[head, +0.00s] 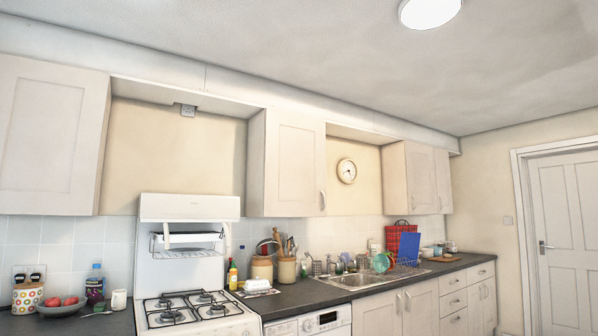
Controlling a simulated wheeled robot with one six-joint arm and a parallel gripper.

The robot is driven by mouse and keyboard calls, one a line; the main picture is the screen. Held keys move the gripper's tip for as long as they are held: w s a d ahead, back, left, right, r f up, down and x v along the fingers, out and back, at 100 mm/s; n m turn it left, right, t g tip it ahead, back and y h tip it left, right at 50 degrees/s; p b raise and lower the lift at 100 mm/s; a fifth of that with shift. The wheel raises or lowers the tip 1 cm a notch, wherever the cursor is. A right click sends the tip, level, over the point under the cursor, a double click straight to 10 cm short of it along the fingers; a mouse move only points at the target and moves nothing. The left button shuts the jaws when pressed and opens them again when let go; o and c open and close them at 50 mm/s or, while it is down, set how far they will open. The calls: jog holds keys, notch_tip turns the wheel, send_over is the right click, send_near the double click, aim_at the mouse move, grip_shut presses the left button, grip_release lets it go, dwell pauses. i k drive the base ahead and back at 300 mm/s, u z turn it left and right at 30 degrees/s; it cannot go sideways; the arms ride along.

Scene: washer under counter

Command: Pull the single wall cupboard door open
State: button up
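A single wall cupboard (256,165) hangs in the middle of the back wall, between the cooker and the clock. Its one cream panelled door (293,160) looks shut. A slim upright metal handle (323,200) sits low on the door's right edge. My gripper is not in view, so its state and its distance from the door do not show.
Another wall cupboard (45,135) is at the left and a two-door one (428,178) at the right. Below are a white cooker (190,260) with a raised lid, the dark counter (300,294) with jars and bottles, and a sink (362,280). The space before the middle door looks clear.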

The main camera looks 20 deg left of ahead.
aim_at(294, 172)
jog(key=u, duration=0.1)
jog(key=i, duration=3.25)
jog(key=u, duration=0.85)
jog(key=i, duration=1.55)
jog(key=u, duration=0.35)
